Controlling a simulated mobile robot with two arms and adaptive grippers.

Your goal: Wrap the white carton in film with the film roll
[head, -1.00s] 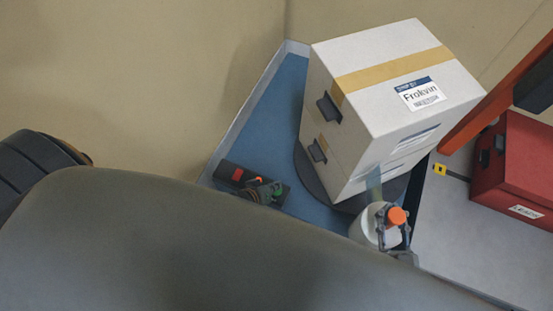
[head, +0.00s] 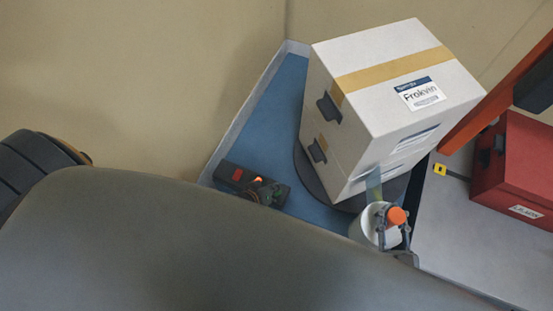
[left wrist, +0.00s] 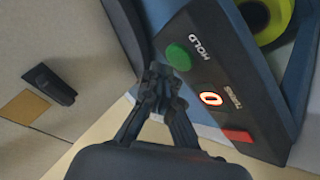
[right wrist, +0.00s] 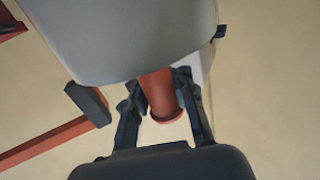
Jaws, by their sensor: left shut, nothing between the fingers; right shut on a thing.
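The white carton (head: 390,75) with a tan tape band stands on a dark round turntable (head: 309,183). A seam and a second handle show lower on its side. The film roll (head: 366,228) is upright at its near corner, and a strip of film (head: 374,184) runs from it to the carton. My right gripper (right wrist: 158,88) is shut on the roll's orange handle (right wrist: 158,92). My left gripper (left wrist: 162,78) is shut and empty, its tips close by the green HOLD button (left wrist: 178,57) of a dark control box (head: 228,174); contact is unclear. The box's TURNS display (left wrist: 210,99) reads 0.
A red case (head: 520,165) lies on a grey surface (head: 445,245) at the right. An orange-red beam (head: 500,90) slants beside the carton. A low pale edge (head: 245,115) borders the blue floor (head: 268,110). A red button (left wrist: 238,135) is also on the box.

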